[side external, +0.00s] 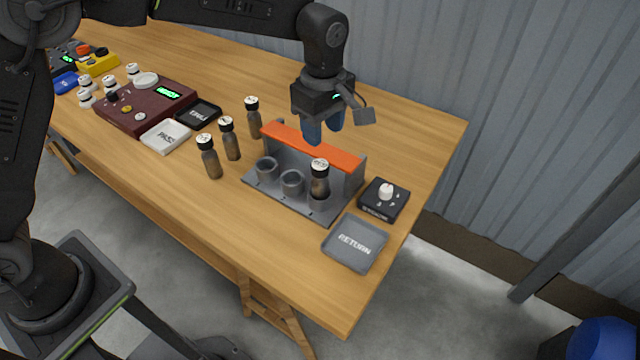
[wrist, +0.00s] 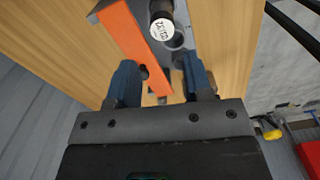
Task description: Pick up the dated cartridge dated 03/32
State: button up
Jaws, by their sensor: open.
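A dark cartridge (side external: 320,182) with a white-topped cap stands upright in the right-hand socket of the grey rack (side external: 262,182). In the wrist view its cap (wrist: 162,29) carries upside-down print that looks like 03/32, though it is small. Three similar cartridges stand on the table left of the rack: one in front (side external: 209,160), one in the middle (side external: 230,142) and one behind (side external: 254,120); their dates are too small to read. My gripper (side external: 323,128) is open and empty, its blue fingers above the rack's orange bar. In the wrist view the gripper (wrist: 158,75) is apart from the cartridge.
The orange bar (side external: 305,144) runs along the rack's back, behind the sockets. Two sockets (side external: 292,182) look empty. A grey RETURN tray (side external: 354,243) and a black knob box (side external: 383,202) stand right. PASS (side external: 166,135) and black (side external: 198,114) trays lie left, beside a maroon console (side external: 130,108).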

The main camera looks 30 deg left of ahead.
aim_at(320, 176)
jog(key=f, duration=1.3)
jog(key=shift+a, duration=0.2)
jog(key=shift+c, duration=0.3)
jog(key=c, duration=0.7)
jog(key=shift+r, duration=0.1)
